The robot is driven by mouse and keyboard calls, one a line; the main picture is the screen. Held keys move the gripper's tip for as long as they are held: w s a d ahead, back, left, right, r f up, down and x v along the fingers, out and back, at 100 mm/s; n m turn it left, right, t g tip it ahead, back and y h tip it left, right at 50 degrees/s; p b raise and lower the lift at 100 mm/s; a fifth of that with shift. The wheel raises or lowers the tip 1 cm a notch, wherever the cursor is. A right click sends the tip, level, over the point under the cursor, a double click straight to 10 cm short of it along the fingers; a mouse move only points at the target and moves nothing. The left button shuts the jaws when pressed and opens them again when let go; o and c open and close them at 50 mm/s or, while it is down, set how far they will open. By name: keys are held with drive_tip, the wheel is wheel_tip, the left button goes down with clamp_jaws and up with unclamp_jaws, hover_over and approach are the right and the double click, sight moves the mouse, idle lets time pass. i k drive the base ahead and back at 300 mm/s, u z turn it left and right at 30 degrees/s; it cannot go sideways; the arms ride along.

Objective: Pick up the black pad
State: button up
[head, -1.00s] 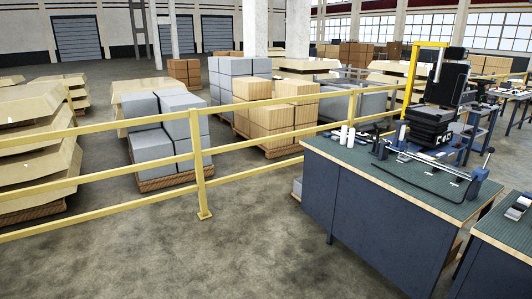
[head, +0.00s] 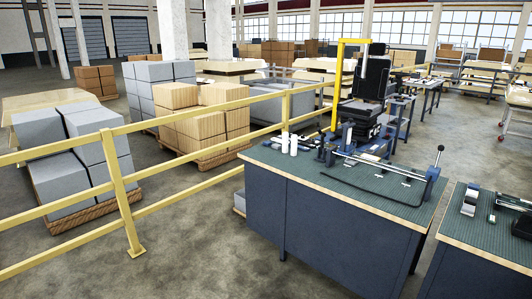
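I cannot single out the black pad for certain. A black seat (head: 372,82) with a backrest stands behind the workbench, by a yellow post. A thin dark curved strip (head: 372,194) lies on the green top of the workbench (head: 330,225), along its front side. Small dark parts (head: 338,146) lie near the back of that bench, too small to make out. My gripper is not in view.
A second bench (head: 485,255) stands at the lower right, with a narrow gap between the two. A yellow railing (head: 118,185) crosses the left side. Behind it are pallets of grey blocks (head: 75,160) and tan boxes (head: 200,122). Grey floor is clear at lower left.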

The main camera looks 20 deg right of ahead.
sight(471, 201)
drive_tip(key=z, duration=0.5)
drive_tip(key=i, duration=0.65)
drive_tip(key=z, duration=0.55)
drive_tip(key=i, duration=0.55)
drive_tip(key=z, duration=0.25)
